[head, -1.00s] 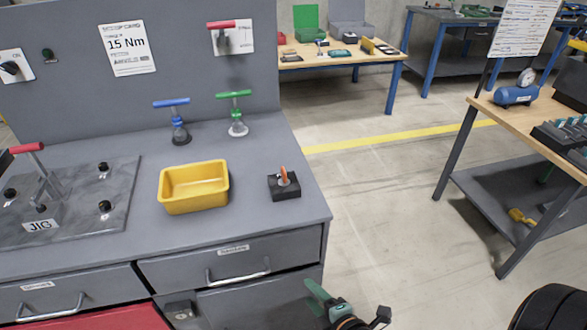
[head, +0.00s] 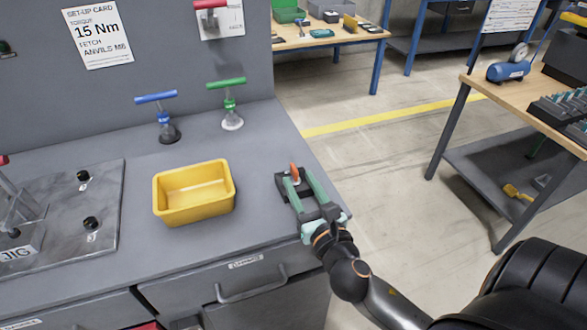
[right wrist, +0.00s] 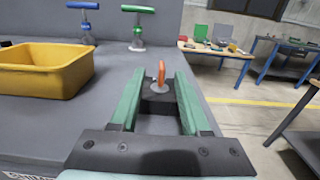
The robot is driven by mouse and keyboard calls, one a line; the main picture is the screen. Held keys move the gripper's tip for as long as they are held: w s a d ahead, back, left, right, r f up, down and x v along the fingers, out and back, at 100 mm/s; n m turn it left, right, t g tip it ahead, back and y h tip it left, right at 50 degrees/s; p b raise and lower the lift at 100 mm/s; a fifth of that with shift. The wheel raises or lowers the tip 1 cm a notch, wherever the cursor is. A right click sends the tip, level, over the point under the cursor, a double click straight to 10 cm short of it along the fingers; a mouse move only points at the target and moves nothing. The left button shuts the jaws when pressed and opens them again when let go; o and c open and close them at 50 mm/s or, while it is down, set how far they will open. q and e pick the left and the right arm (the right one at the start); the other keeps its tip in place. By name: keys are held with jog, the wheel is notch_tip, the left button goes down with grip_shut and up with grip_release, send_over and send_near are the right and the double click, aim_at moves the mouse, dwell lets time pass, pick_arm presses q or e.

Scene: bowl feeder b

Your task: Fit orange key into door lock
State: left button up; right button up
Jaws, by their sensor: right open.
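The orange key (head: 294,172) stands upright in a small dark holder block (head: 281,181) near the right edge of the grey bench. My right gripper (head: 297,178) is open, with its green fingers reaching over the bench toward the key. In the right wrist view, the key (right wrist: 161,72) shows between the two fingertips (right wrist: 159,77), with a gap on each side. No grip on the key shows. A grey cabinet door (head: 270,308) is below the drawer at the bottom edge; I cannot make out its lock. My left gripper is not in view.
A yellow bin (head: 194,214) sits left of the holder. Blue-handled (head: 166,126) and green-handled (head: 231,112) tools stand behind it. A dark jig plate (head: 85,215) lies at the left. The drawer handle (head: 252,285) juts out in front. Bare bench lies between bin and holder.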

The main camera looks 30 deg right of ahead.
aim_at(291, 164)
jog(key=x, duration=0.8)
jog(key=shift+d+p, duration=0.1)
jog(key=shift+p, duration=0.2)
grip_shut()
dwell(0.3)
